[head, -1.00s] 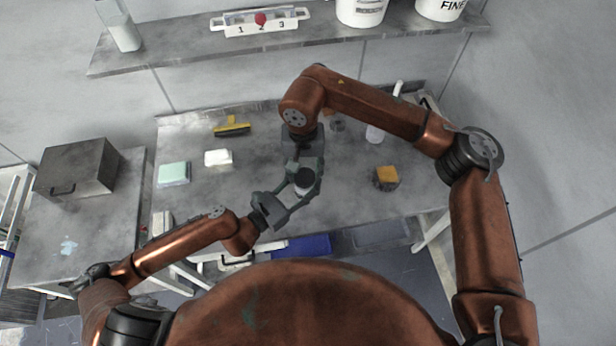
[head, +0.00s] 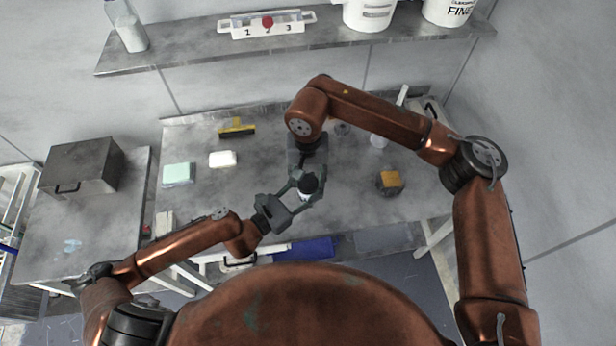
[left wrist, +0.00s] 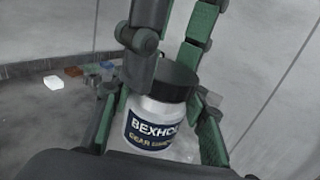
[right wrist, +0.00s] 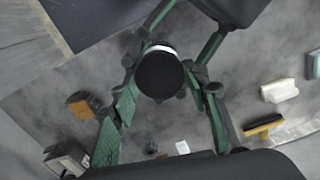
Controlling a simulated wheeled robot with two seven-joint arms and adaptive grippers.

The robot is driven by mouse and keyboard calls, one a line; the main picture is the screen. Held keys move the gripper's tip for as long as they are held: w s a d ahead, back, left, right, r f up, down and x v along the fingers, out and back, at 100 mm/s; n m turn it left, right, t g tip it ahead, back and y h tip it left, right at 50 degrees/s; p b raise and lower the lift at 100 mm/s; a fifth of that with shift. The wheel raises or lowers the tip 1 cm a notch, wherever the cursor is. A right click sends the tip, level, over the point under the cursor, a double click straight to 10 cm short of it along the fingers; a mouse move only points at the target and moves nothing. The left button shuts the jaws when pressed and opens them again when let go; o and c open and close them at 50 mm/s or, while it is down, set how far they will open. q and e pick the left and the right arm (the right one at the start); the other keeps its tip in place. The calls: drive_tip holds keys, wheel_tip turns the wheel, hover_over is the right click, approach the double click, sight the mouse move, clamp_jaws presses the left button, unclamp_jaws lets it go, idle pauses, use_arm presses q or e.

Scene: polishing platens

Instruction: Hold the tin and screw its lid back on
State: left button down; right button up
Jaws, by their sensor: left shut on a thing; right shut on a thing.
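The tin (left wrist: 152,122) is a white jar with a dark blue label, upright between the fingers of my left gripper (left wrist: 158,125). In the head view the tin (head: 304,196) is above the front middle of the bench, partly hidden by the fingers. The dark round lid (left wrist: 172,78) sits at the tin's top; I cannot tell how far it is threaded. My right gripper (right wrist: 165,92) is shut on the lid, its fingers at either side of the lid (right wrist: 160,76). In the head view my left gripper (head: 303,194) reaches in from the lower left.
A shelf (head: 200,54) with tubs runs above the back.

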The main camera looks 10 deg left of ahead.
drive_tip(key=shift+d+f, duration=0.1)
drive_tip(key=shift+f, duration=0.1)
drive_tip(key=shift+c, duration=0.3)
drive_tip(key=shift+f, duration=0.15)
drive_tip(key=shift+c, duration=0.8)
drive_tip(key=shift+f, duration=0.15)
drive_tip(key=shift+d+f, duration=0.1)
drive_tip(key=shift+f, duration=0.6)
drive_tip(key=shift+w+f+g, duration=0.1)
drive_tip(key=shift+f+g, duration=0.1)
drive_tip(key=shift+g, duration=0.1)
drive_tip(key=shift+f, duration=0.4)
idle(0.5)
drive_tip(key=shift+o, duration=1)
drive_tip(key=shift+f, duration=0.2)
drive_tip(key=o, duration=0.5)
drive_tip(key=shift+f, duration=0.15)
drive_tip(key=shift+c, duration=0.6)
